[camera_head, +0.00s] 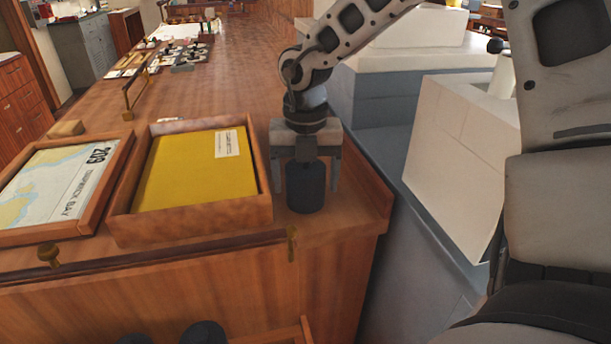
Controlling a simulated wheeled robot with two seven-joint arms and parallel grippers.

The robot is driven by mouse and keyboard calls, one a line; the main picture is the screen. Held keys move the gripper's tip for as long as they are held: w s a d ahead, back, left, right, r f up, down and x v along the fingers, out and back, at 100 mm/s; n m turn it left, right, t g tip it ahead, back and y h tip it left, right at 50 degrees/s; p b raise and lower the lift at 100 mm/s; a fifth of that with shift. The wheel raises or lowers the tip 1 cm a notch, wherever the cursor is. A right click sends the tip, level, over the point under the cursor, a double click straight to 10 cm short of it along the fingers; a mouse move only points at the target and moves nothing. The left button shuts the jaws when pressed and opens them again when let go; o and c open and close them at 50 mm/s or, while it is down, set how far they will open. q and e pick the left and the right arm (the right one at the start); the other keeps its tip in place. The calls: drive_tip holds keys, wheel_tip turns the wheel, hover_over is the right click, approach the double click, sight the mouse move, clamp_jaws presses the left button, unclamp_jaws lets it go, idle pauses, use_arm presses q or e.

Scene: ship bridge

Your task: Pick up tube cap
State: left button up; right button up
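A dark blue-grey cylinder (306,188), which looks like the tube cap, stands upright on the wooden counter near its right front corner. My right gripper (306,178) points straight down over it, with one finger on each side. The fingers are spread wider than the cylinder and look apart from it. The cylinder's top is partly hidden under the gripper body. My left gripper is not in view.
A wooden tray (190,226) with a yellow folder (195,170) stands just left of the cylinder. A framed chart (50,190) lies further left. Dark round things (203,333) show at the bottom edge. A white sloped console (462,150) stands right of the counter.

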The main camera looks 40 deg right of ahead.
drive_tip(key=c, duration=0.7)
drive_tip(key=shift+w+r, duration=0.1)
drive_tip(key=shift+r, duration=0.3)
wheel_tip(320, 180, up, 2)
drive_tip(key=shift+r, duration=0.2)
drive_tip(key=s+a+r+b, duration=0.2)
drive_tip(key=s+a+r, duration=0.3)
drive_tip(key=a+r, duration=0.4)
drive_tip(key=a, duration=0.4)
drive_tip(key=shift+r+b, duration=0.4)
